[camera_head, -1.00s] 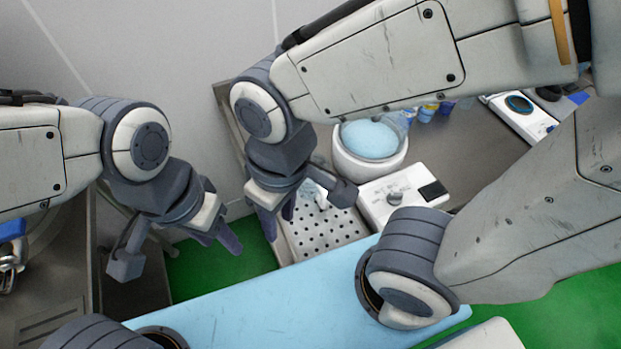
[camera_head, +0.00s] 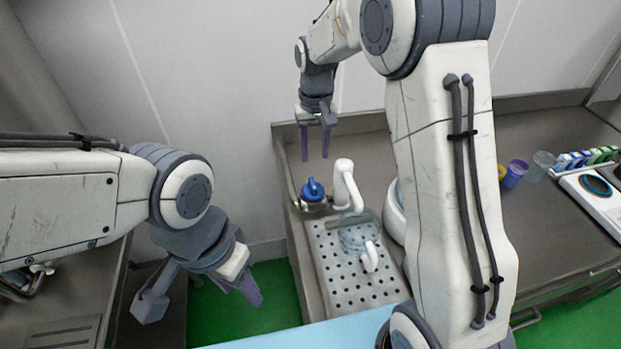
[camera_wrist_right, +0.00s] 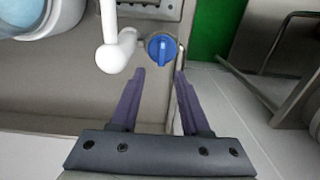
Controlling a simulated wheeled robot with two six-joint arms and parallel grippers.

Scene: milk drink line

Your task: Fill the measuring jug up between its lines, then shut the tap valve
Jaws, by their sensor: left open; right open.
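The clear measuring jug (camera_head: 357,238) with a white handle stands on the perforated drain tray (camera_head: 325,268), under the white tap spout (camera_head: 345,184). Its lines and liquid level are too small to read. The blue tap valve (camera_head: 313,190) is left of the spout; it also shows in the right wrist view (camera_wrist_right: 161,48), ahead of the fingertips. My right gripper (camera_head: 317,156) is open and empty, above and behind the valve; its fingers (camera_wrist_right: 158,72) point toward the valve without touching it. My left gripper (camera_head: 250,290) is open and empty, left of the counter over the green floor.
A white-and-blue vessel (camera_head: 396,210) is partly hidden behind my right arm. A purple cup (camera_head: 515,172), a clear cup (camera_head: 541,165) and a white device (camera_head: 596,197) stand at the right of the counter. A wall closes the back.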

